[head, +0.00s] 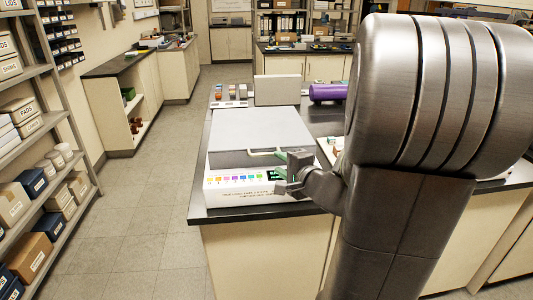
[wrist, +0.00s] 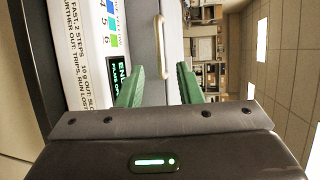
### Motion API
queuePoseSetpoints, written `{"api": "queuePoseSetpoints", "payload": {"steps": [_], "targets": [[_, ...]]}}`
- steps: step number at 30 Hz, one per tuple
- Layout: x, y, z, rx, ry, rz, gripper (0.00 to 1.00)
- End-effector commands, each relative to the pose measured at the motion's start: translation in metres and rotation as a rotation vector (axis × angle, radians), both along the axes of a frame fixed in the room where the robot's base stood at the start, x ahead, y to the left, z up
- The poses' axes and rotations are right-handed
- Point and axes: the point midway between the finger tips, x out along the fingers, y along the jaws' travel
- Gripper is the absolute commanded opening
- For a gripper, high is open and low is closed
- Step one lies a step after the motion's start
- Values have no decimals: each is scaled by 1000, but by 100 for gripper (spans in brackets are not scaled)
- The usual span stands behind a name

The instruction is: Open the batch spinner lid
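The batch spinner (head: 230,187) is a white box on the dark bench, with a row of coloured buttons and a small green display on its front. Its wide grey lid (head: 255,128) lies flat and closed on top. A pale bar handle (head: 265,152) sits at the lid's front edge; it also shows in the wrist view (wrist: 161,40). My gripper (head: 281,158) is at the right end of the handle. In the wrist view its two green fingers (wrist: 160,80) are apart, with the handle's near end between or just beyond the tips. Contact cannot be told.
A grey upright box (head: 278,90) and a purple cylinder (head: 328,93) stand behind the spinner. Small items (head: 230,95) are at the back left of the bench. Shelves with boxes (head: 35,185) line the left wall. The floor (head: 150,200) between is clear.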

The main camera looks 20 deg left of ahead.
Motion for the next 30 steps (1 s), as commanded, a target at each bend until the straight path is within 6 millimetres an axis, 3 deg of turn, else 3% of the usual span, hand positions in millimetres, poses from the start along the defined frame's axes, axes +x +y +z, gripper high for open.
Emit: {"api": "queuePoseSetpoints", "payload": {"steps": [15, 30], "targets": [[47, 66, -16, -1, 2, 1, 32], [55, 77, -19, -1, 0, 0, 32]]}}
